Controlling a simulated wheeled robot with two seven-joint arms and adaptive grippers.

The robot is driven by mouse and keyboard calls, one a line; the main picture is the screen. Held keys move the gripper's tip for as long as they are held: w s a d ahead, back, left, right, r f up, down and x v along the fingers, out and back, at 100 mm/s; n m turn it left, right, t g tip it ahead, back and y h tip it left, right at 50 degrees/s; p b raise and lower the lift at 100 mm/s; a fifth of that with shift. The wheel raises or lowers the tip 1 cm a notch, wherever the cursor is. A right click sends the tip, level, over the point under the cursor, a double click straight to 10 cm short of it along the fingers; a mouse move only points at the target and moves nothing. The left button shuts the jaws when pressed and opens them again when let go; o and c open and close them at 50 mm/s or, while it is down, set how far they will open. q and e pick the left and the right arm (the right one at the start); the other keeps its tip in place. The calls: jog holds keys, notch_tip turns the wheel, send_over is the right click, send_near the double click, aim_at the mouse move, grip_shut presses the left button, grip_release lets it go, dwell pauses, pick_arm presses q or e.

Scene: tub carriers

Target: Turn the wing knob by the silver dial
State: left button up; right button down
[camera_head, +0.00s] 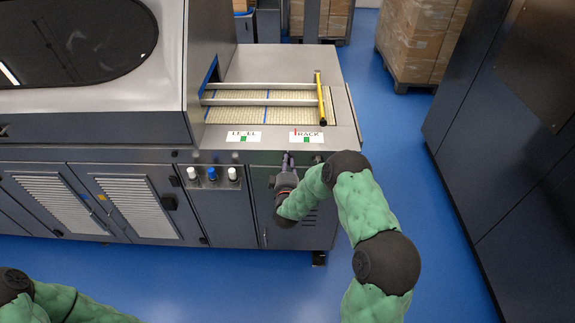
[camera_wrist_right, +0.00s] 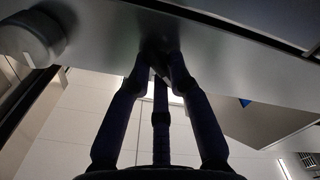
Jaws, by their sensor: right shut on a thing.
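My right gripper (camera_head: 288,160) is at the front panel of the grey machine, below the label that reads like "TRACK". In the right wrist view its dark fingers (camera_wrist_right: 160,62) come together against the panel. They are shut on a small dark piece, which I take to be the wing knob; the fingers hide most of it, so its angle cannot be told. A round grey knob-like part (camera_wrist_right: 32,38), possibly the silver dial, stands on the panel to the upper left in the wrist view, apart from the fingers. My left gripper is out of view; only part of that arm shows at bottom left.
Two white knobs and a blue knob (camera_head: 212,174) sit on a plate left of my right gripper. Above is a conveyor bed with rails and a yellow bar (camera_head: 320,98). A dark cabinet (camera_head: 520,130) stands at right. Blue floor (camera_head: 395,135) between is clear.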

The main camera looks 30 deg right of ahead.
jog(key=shift+w+n+b, duration=0.1)
jog(key=shift+n+b, duration=0.2)
jog(key=shift+n, duration=3.6)
jog(key=shift+r, duration=0.1)
jog(key=c, duration=1)
grip_release()
jog(key=shift+a, duration=0.1)
jog(key=shift+n, duration=0.3)
